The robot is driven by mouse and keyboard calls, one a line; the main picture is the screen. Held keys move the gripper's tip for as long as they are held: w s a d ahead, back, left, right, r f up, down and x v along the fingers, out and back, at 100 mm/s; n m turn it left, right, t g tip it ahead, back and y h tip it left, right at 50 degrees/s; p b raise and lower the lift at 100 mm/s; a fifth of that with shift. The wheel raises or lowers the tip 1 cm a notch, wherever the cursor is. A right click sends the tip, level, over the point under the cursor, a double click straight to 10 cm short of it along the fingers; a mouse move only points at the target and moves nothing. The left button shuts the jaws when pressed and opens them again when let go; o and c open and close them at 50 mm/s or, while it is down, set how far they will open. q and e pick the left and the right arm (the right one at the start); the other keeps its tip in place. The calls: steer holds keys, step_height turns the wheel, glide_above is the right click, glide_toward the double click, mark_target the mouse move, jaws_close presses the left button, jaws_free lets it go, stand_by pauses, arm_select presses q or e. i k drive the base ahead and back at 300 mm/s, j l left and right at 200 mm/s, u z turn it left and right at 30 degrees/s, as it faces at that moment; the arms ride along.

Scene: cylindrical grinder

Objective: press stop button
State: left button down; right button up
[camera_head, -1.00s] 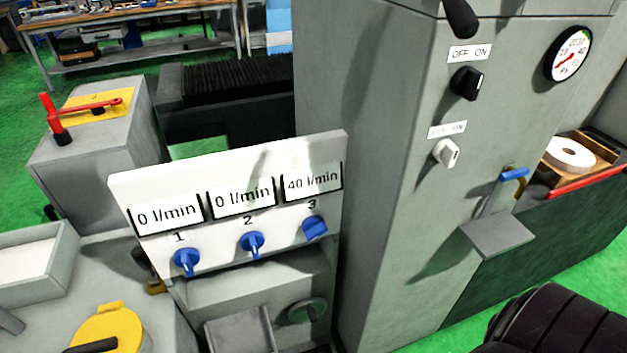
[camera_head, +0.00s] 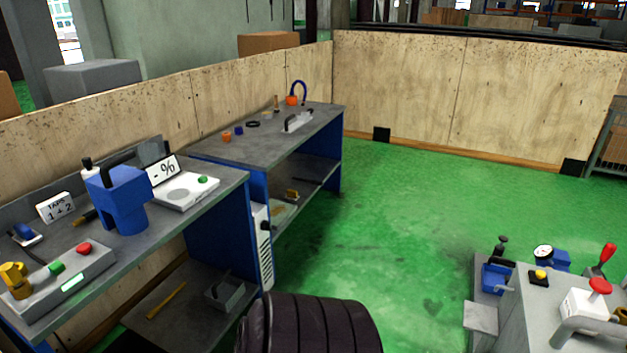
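Two red buttons are in the head view, and no label tells which is the stop button. One red button (camera_head: 84,248) sits on a grey control box (camera_head: 75,285) on the left workbench, beside a green button (camera_head: 56,267). A red mushroom-shaped knob (camera_head: 600,286) stands on a white box on the grey machine (camera_head: 530,318) at the lower right. Neither gripper is in view. A dark ribbed part, likely of my own arm, shows at the bottom middle.
The left bench (camera_head: 215,180) also holds a blue device (camera_head: 122,205), a white scale (camera_head: 185,190) and a yellow part (camera_head: 15,278). A second bench (camera_head: 270,140) stands behind it. Green floor (camera_head: 400,230) is clear between the benches and the machine. Wooden panels (camera_head: 470,90) close the back.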

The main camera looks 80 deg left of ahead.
mark_target(84, 248)
steer(key=u, duration=4.3)
